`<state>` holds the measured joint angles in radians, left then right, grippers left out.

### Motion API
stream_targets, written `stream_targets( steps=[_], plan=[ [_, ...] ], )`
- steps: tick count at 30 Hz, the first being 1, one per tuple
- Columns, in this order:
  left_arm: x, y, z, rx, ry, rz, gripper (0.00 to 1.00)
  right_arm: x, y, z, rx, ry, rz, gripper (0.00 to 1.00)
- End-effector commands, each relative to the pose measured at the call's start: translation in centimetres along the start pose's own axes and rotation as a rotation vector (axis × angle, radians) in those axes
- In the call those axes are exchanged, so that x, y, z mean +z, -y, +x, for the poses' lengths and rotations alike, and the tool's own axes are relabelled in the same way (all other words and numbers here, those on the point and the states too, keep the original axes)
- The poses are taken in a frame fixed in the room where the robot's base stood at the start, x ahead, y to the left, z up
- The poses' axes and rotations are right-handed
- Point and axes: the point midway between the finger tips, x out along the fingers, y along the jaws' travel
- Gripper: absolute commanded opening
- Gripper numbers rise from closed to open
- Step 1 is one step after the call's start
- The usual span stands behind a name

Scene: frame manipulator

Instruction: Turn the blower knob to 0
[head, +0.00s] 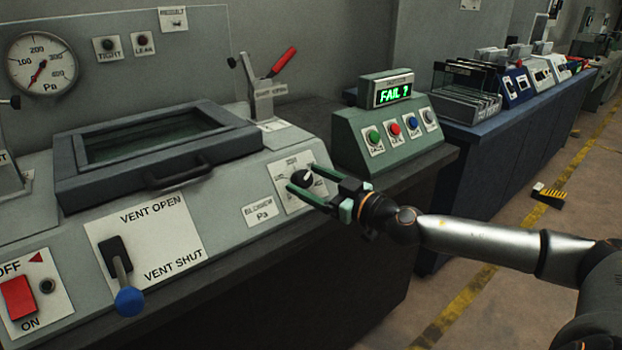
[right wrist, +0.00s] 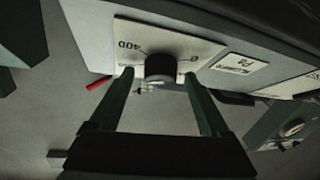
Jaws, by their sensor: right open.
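The blower knob (head: 302,177) is a dark round knob on a white dial plate, on the sloped front of the grey machine. In the right wrist view the knob (right wrist: 160,67) shows upside down, with 400 on one side and 0 on the other. A pale mark shows on the knob in the head view, but its exact setting is too small to read. My right gripper (head: 301,177) is open, with its green fingertips on either side of the knob. In the wrist view gaps show between the fingers (right wrist: 159,74) and the knob. My left gripper is not in view.
A label plate (head: 263,212) reading BLOWER Pa sits beside the dial. A green box (head: 388,140) with several buttons and a FAIL ? display stands to the right. A red-handled lever (head: 282,62), a framed lid (head: 160,150) and a blue-knobbed vent lever (head: 129,301) are on the machine.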

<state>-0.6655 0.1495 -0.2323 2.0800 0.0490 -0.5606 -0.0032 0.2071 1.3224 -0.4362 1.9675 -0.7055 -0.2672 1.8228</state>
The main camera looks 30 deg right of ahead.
Motion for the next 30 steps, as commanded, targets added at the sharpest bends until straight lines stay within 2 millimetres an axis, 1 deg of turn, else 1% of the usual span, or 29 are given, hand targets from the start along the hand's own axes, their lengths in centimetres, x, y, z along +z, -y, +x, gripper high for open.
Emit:
stream_targets(
  steps=[8,9,30],
  plan=[
    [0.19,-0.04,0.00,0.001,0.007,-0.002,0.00,0.01,0.01,0.03,0.000,0.000,0.000,0.80],
    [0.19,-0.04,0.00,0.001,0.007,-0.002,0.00,0.01,0.01,0.03,0.000,0.000,0.000,0.78],
    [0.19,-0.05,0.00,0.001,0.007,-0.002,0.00,0.00,0.01,0.02,0.000,0.000,0.000,0.00]
  ],
)
